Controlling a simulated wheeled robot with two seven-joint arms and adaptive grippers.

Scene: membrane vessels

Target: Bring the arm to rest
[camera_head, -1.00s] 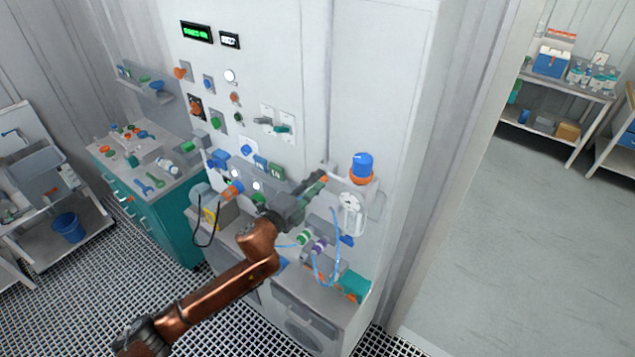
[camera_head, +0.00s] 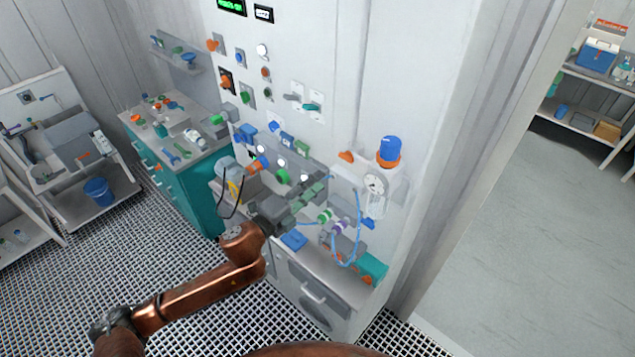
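My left arm comes in copper-coloured from the lower left. Its dark grey gripper (camera_head: 318,187) points up and right in front of the white panel (camera_head: 330,60). The fingertips are left of a blue-topped knob with an orange ring (camera_head: 389,150) and a round white gauge (camera_head: 375,188). They look apart from both. No held object can be made out, and the small finger gap cannot be judged. My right gripper is not in view.
A blue looped tube (camera_head: 358,225) hangs right of the gripper, near green and purple fittings. A grey ledge (camera_head: 300,262) lies below. A teal cabinet (camera_head: 190,200) with tools on top stands left. A grey cart with a blue bucket (camera_head: 98,190) is further left. The grey floor at right is clear.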

